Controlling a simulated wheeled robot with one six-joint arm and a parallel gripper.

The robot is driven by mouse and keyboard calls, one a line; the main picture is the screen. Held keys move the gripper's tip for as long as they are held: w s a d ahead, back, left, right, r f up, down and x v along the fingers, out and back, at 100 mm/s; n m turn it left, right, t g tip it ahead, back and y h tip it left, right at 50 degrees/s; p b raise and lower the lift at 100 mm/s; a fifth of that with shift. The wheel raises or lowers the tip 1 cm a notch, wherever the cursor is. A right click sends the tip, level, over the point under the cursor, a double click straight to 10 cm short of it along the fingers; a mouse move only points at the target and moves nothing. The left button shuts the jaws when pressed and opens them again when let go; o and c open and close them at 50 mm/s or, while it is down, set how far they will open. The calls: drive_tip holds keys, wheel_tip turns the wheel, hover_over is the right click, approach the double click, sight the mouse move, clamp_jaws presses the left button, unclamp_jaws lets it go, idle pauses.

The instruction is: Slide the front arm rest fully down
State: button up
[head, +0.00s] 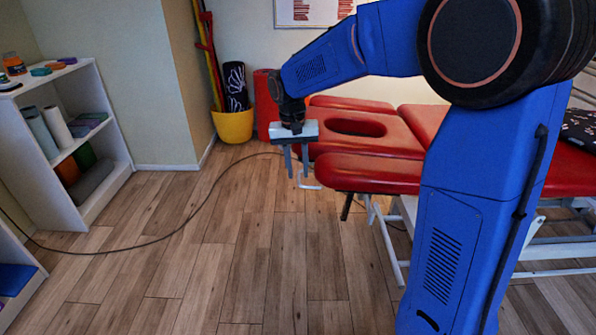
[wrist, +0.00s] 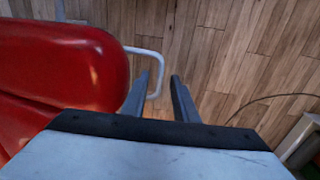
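The front arm rest is a red padded slab (head: 370,174) at the near side of the treatment table's head end. It is raised, well above the floor. A white bent handle bar (head: 310,186) sticks out from its left end. My gripper (head: 298,174) points down just left of the pad, fingers apart and empty. In the wrist view, the pad (wrist: 70,62) fills the left side, and the handle bar (wrist: 160,65) passes in the gap between the fingertips of my gripper (wrist: 160,77). I cannot tell whether either finger touches it.
The red table's face-hole section (head: 362,127) lies behind the arm rest. A yellow bucket (head: 233,126) and red roll (head: 265,100) stand at the wall. A white shelf (head: 97,205) is at left. A dark cable (head: 170,235) crosses the open wood floor.

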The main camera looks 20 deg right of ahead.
drive_tip(key=shift+f, duration=0.45)
clamp_jaws()
idle(1.2)
